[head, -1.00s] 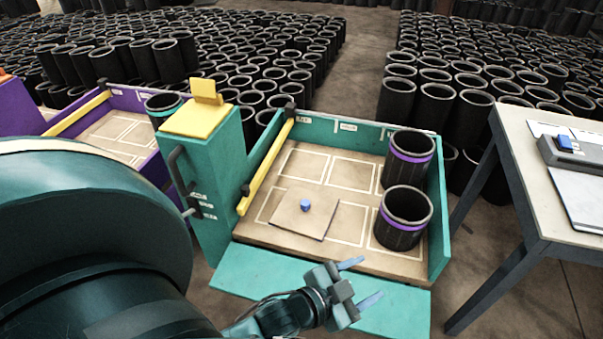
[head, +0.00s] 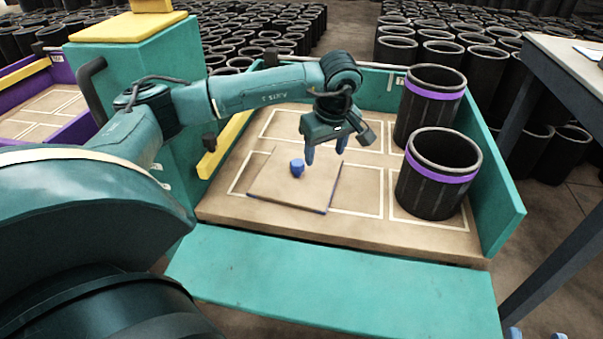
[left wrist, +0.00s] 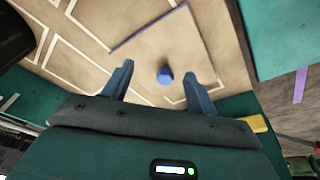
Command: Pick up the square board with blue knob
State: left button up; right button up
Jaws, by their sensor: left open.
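The square board (head: 290,190) lies flat on the brown floor of the teal open-front bin (head: 350,270). Its blue knob (head: 297,168) stands up near its middle. My left gripper (head: 325,155) points down above the bin, slightly right of the knob in the head view, open and empty. In the left wrist view, the blue knob (left wrist: 165,76) shows between the two spread fingers, beyond them, with the board (left wrist: 165,50) around it. Two blue tips (head: 536,334), apparently my right gripper's, show at the bottom right edge; the rest is out of frame.
Two black sleeves with purple bands (head: 430,100) (head: 437,175) stand at the bin's right. A teal post with a yellow top (head: 130,27) stands on the left. A table (head: 570,55) is at the right. Many black sleeves (head: 455,48) fill the background.

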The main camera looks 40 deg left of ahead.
pick_arm(q)
jog(key=y, duration=0.2)
send_near(298, 163)
jog(key=b+x, duration=0.3)
jog(key=x, duration=0.2)
jog(key=shift+w+b, duration=0.2)
jog(key=shift+b, duration=0.1)
jog(key=b+x, duration=0.1)
jog(key=x, duration=0.1)
jog(key=b+x, duration=0.2)
jog(key=shift+s+a+f, duration=0.15)
jog(key=shift+s+f, duration=0.05)
jog(key=shift+f, duration=0.15)
jog(key=shift+w+a+f, duration=0.15)
jog(key=shift+a+f, duration=0.1)
jog(key=shift+f, duration=0.25)
jog(key=c, duration=1.2)
jog(key=shift+r, duration=0.1)
grip_shut()
pick_arm(e)
jog(key=r+n+y, duration=0.1)
jog(key=r+y, duration=0.1)
jog(key=r+n+t+y, duration=0.1)
jog(key=r+n+y, duration=0.1)
jog(key=r+n+t+y, duration=0.1)
jog(key=r+n+y, duration=0.1)
jog(key=shift+w+d, duration=0.15)
jog(key=shift+w, duration=0.2)
